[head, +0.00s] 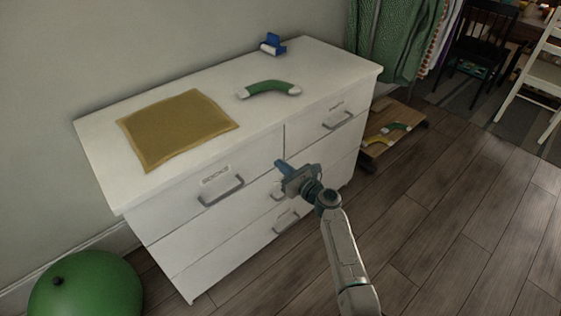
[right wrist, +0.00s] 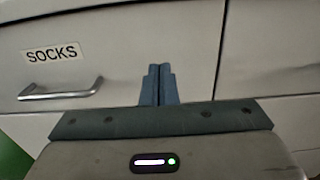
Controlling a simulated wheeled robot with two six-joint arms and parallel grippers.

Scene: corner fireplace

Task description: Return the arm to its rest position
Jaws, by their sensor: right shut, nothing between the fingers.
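My right gripper (head: 281,166) is in front of the white dresser (head: 190,262), near the top drawers. Its arm comes up from the bottom of the head view. In the right wrist view its blue fingers (right wrist: 158,84) are together with nothing between them. Beyond them are the drawer fronts, and the "SOCKS" drawer handle (right wrist: 60,91) is to the left, apart from the fingers. I cannot tell from the views whether the fingertips touch the dresser front. My left gripper is not in view.
On the dresser top are a mustard cloth (head: 178,128), a green and white curved object (head: 270,88) and a blue and white item (head: 272,44). A green ball (head: 86,285) is at lower left. A low wooden platform (head: 376,153) stands right of the dresser. Wooden floor at right is clear.

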